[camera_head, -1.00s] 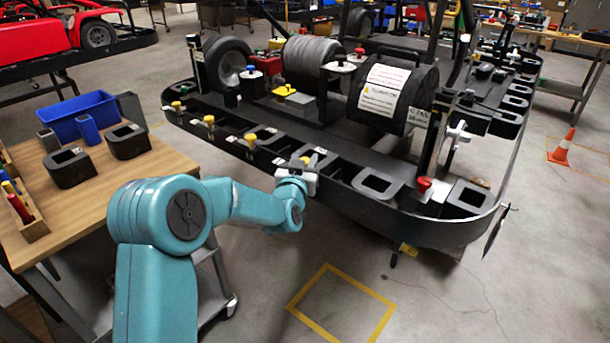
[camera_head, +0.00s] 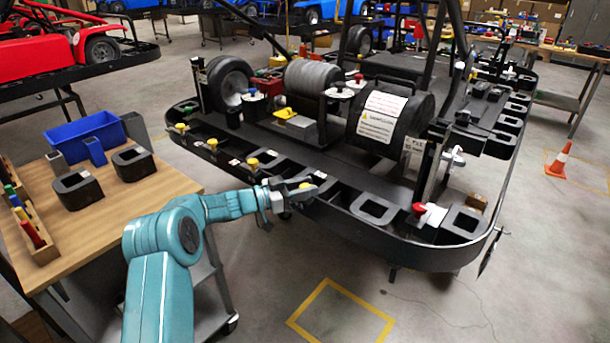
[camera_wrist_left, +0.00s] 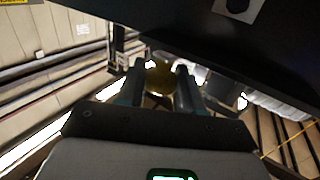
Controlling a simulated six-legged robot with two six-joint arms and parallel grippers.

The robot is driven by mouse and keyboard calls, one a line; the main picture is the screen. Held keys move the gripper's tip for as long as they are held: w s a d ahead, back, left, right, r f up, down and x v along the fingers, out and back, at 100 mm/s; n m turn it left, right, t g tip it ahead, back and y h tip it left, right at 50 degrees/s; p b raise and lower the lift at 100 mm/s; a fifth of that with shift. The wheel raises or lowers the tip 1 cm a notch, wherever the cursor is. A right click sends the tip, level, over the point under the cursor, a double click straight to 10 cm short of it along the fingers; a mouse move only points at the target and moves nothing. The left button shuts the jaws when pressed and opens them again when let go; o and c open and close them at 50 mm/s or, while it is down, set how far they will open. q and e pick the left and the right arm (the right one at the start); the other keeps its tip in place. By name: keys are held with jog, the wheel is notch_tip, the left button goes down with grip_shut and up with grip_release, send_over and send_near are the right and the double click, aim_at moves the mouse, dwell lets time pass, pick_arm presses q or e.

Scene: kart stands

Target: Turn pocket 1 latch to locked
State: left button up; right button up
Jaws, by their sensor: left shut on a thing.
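The kart stand's black rail (camera_head: 345,222) carries a row of pockets along its near side. My left gripper (camera_head: 300,187) is at this rail, shut on a yellow latch knob (camera_head: 305,186). In the left wrist view the knob (camera_wrist_left: 160,76) sits between the two dark fingers of the gripper (camera_wrist_left: 160,88). The fingers hide part of it, and I cannot read the latch's turn angle. Other yellow knobs (camera_head: 252,163) stand farther left along the rail. I cannot read pocket numbers. My right gripper is not in view.
A wooden table (camera_head: 135,205) at the left holds a blue bin (camera_head: 85,140) and black blocks. A red knob (camera_head: 419,209) stands near the rail's right end. An orange cone (camera_head: 559,160) is at the far right. The floor in front is clear.

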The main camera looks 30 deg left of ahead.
pick_arm(q)
jog(key=shift+r+m+g+h, duration=0.15)
jog(key=shift+m+g+h, duration=1)
jog(key=shift+h, duration=0.35)
jog(key=shift+w+r+m+g+h, duration=0.1)
jog(key=shift+r+m+g+h, duration=0.05)
jog(key=shift+m+g+h, duration=0.45)
jog(key=o, duration=1)
jog(key=shift+c, duration=0.2)
jog(key=shift+a, duration=0.15)
jog(key=b+v, duration=0.1)
jog(key=v, duration=1)
jog(key=shift+s+a, duration=0.15)
jog(key=shift+s, duration=0.25)
